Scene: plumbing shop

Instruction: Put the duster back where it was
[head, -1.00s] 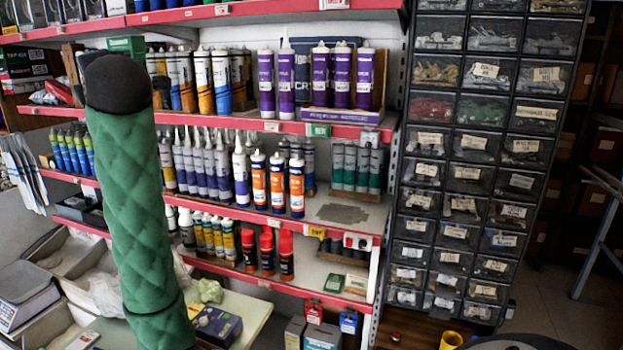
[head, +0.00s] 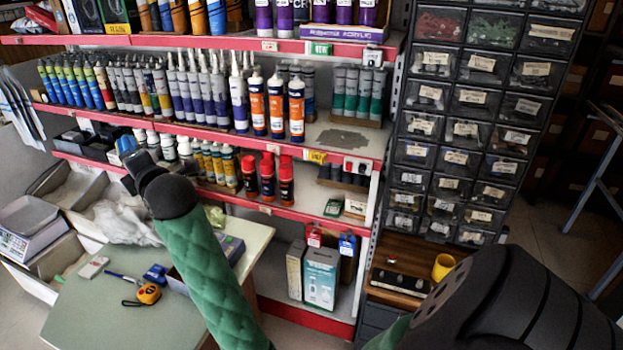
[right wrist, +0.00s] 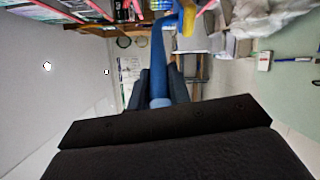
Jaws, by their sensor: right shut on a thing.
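My right gripper (right wrist: 158,78) is shut on a blue handle, which I take to be the duster (right wrist: 158,60). In the right wrist view the handle runs out beyond the two dark fingers to a yellow part at the top edge; its far end is cut off. In the head view my green-sleeved forearm reaches up and left, with the right gripper (head: 130,178) past the black wrist, above the far side of the table. A little of the blue duster (head: 127,146) shows there in front of the shelf. My left gripper is not in view.
A pale green table (head: 110,315) holds a tape measure (head: 148,294), a pen (head: 122,277) and a small white box (head: 92,267). Shelves full of tubes and bottles (head: 250,185) stand close behind. Bins (head: 65,190) are at left, a drawer cabinet (head: 470,120) at right.

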